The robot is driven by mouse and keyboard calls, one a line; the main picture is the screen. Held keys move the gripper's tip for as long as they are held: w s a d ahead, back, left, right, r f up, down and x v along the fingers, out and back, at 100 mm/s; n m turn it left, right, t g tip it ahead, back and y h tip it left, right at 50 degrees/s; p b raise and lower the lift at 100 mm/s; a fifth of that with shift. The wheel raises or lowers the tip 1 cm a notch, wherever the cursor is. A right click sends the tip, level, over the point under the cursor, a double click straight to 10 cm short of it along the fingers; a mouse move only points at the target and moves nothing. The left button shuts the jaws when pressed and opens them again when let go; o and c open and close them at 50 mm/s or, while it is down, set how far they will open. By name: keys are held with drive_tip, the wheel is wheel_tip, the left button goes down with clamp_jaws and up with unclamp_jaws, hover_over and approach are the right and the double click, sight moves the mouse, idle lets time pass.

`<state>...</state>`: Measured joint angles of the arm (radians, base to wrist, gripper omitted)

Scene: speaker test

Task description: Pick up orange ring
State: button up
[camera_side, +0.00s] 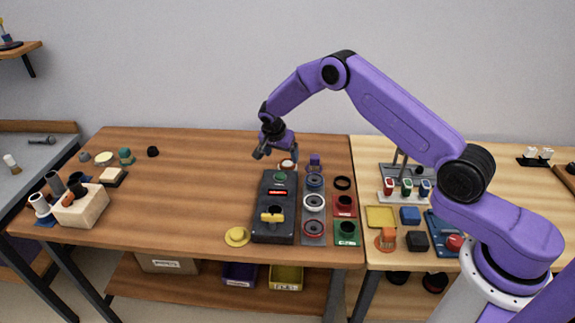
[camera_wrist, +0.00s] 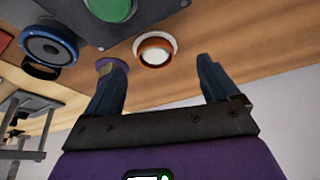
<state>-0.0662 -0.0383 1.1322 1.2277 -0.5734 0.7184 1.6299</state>
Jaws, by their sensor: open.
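In the side view the same small orange-and-white piece (camera_side: 287,165) sits just behind the dark test box. My gripper (camera_wrist: 160,62) is open and empty, and the ring shows between and beyond its fingertips. In the side view my gripper (camera_side: 264,155) is above the table, a little left of the ring. The ring's full outline is too small to make out there.
The dark test box (camera_side: 264,208) with a green button and yellow handle stands in front of the ring. A purple part (camera_side: 314,162) is close on its right. Speaker parts (camera_side: 314,203) stand right of the box.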

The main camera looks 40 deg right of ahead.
sight(287, 164)
drive_tip(key=shift+s+d+x, duration=0.1)
drive_tip(key=shift+d+x, duration=0.1)
drive_tip(key=shift+x, duration=1.1)
drive_tip(key=shift+s+d+x, duration=0.15)
drive_tip(key=shift+x, duration=1.15)
drive_tip(key=shift+r, duration=0.1)
drive_tip(key=c, duration=1.1)
